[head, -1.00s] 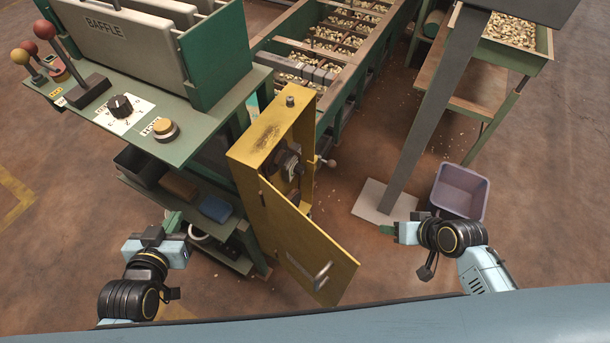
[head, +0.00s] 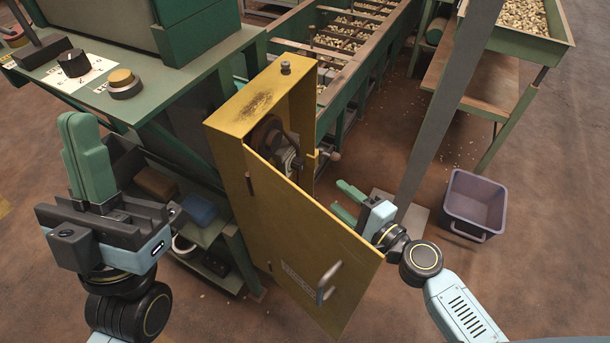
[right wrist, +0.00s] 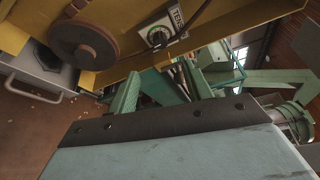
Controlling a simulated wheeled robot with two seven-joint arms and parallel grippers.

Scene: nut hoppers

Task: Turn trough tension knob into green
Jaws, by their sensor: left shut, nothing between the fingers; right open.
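The yellow cabinet (head: 225,150) stands open in the middle of the head view, its door (head: 315,240) swung toward me. In the right wrist view, a small dark knob (right wrist: 157,37) sits on a white plate lettered "TEN", beside a brown pulley (right wrist: 84,44). My right gripper (head: 349,202) is open and empty, right of the door and apart from the cabinet. Its green fingers (right wrist: 160,88) point toward the knob side in the wrist view. My left gripper (head: 80,122) is shut and empty, pointing up at left.
The green control bench (head: 160,90) with a dial (head: 73,63) and a yellow button (head: 122,80) stands at left. The door handle (head: 327,281) sticks out toward me. A purple bin (head: 474,203) and a grey post (head: 450,110) stand at right. Floor shows between bin and cabinet.

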